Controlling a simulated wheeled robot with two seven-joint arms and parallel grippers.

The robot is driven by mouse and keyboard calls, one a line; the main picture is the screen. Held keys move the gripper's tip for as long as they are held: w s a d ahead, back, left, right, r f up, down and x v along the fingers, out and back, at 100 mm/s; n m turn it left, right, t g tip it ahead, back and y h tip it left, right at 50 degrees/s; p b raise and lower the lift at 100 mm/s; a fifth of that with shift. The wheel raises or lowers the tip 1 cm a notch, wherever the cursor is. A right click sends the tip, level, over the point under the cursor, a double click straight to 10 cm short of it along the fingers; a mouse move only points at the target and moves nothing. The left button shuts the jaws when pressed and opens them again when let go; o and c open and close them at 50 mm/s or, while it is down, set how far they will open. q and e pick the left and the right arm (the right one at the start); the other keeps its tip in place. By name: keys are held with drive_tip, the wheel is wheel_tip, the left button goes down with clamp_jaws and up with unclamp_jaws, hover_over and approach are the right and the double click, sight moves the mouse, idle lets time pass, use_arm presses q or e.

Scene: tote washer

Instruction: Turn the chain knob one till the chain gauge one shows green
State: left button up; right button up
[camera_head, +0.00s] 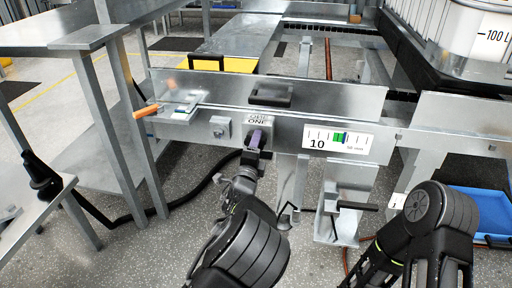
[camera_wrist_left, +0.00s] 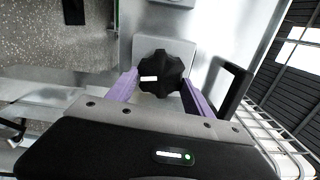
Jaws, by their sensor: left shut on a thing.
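The chain knob (camera_wrist_left: 166,68) is a black lobed knob with a white mark, on a grey square plate. In the left wrist view it sits between the purple fingers of my left gripper (camera_wrist_left: 163,88), which is shut on it. In the head view my left gripper (camera_head: 257,138) reaches the front of the metal rail and mostly hides the knob. A plate marked ONE (camera_head: 257,120) is just above. The chain gauge (camera_head: 338,138), right of the knob, is a white panel reading 10, with tick marks, a green band and a dark blue mark by it. My right gripper is out of view.
A small grey box (camera_head: 220,127) is left of the knob. A black handle (camera_head: 270,93) stands above. A bracket with a black bar (camera_head: 350,205) hangs below the gauge; a blue tray (camera_head: 480,212) is at right.

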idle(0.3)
use_arm(q)
drive_tip(key=o, duration=1.4)
drive_tip(key=shift+c, duration=0.2)
drive_tip(key=s+a+p, duration=0.1)
drive_tip(key=s+p, duration=0.1)
drive_tip(key=s, duration=0.5)
drive_tip(key=shift+s+a+p, duration=0.25)
drive_tip(key=shift+s+p, duration=0.1)
drive_tip(key=shift+p, duration=0.05)
drive_tip(key=shift+f, duration=0.1)
